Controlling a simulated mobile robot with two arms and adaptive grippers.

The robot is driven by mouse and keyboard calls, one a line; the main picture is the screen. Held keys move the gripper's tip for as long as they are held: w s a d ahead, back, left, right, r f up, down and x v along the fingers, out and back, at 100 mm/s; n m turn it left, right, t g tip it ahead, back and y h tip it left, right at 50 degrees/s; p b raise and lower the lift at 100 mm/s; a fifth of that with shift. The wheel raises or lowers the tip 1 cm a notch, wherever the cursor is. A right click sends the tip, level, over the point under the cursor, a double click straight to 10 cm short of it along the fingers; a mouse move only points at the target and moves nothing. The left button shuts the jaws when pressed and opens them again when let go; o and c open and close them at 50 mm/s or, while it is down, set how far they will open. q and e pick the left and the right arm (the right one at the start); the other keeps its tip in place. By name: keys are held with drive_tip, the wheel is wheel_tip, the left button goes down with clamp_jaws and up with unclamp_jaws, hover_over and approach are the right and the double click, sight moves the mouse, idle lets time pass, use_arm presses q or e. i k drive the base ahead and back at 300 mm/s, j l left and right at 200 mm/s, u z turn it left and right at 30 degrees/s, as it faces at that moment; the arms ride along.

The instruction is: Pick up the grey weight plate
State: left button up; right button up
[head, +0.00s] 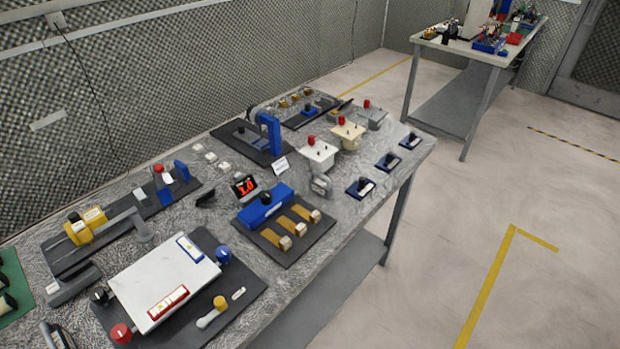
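I cannot make out a grey weight plate for certain. A small grey object (321,185) stands near the middle of the near workbench (345,205), but its shape is too small to tell. Neither of my grippers shows in the head view.
The bench is crowded: a white panel on a black mat (235,318), a yellow device (85,226), a blue block (265,205), a red-digit display (244,186) and white boxes with red knobs (318,153). A second bench (485,48) stands behind. The floor (510,200) at right is clear.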

sight(324, 189)
drive_tip(key=i+l+u, duration=0.15)
drive_tip(key=l+u, duration=0.15)
drive_tip(key=l, duration=0.15)
drive_tip(key=i+l+u, duration=0.1)
drive_tip(key=l+u, duration=0.2)
drive_tip(key=l, duration=0.2)
drive_tip(key=l+u, duration=0.3)
drive_tip(key=l, duration=0.2)
drive_tip(key=i, duration=0.05)
